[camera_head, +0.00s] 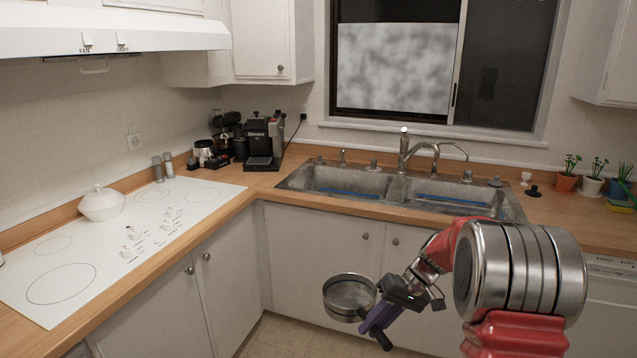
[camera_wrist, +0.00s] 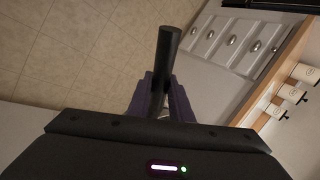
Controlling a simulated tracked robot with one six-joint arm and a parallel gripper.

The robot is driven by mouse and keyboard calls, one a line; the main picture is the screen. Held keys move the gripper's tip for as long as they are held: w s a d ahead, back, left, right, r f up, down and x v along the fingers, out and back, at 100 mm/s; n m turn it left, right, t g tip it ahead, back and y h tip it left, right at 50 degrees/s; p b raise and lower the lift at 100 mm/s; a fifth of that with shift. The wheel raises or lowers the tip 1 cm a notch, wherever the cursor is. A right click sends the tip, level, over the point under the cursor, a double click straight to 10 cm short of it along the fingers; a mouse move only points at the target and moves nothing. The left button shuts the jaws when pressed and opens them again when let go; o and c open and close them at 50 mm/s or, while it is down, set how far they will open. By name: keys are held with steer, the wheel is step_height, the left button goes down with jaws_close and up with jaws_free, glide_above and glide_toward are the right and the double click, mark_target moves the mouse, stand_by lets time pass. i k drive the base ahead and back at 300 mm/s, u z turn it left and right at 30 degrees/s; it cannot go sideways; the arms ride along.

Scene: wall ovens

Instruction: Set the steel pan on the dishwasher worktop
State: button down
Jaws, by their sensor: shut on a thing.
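The steel pan (camera_head: 349,291) is a round, shallow metal pan with a dark handle, held in the air in front of the sink cabinet. My gripper (camera_head: 376,322) has purple fingers and is shut on the pan's handle. In the wrist view my gripper (camera_wrist: 160,103) closes on both sides of the black handle (camera_wrist: 168,60); the pan's bowl is not seen there. The wooden worktop (camera_head: 597,234) runs right of the sink, above a white dishwasher front (camera_head: 612,266) that is partly hidden by my arm.
Plant pots (camera_head: 590,186) and a small black item (camera_head: 534,191) stand at the back of the right worktop. The double sink (camera_head: 398,190) with its tap lies to the left. A white cooktop (camera_head: 120,240) with a lidded white pot (camera_head: 101,204) is farther left. The worktop's front right looks clear.

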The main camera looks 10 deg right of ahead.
mark_target(575, 231)
steer(key=u, duration=0.1)
steer(key=k, duration=0.7)
steer(key=z, duration=0.4)
steer(key=i, duration=1.7)
steer(key=u, duration=0.35)
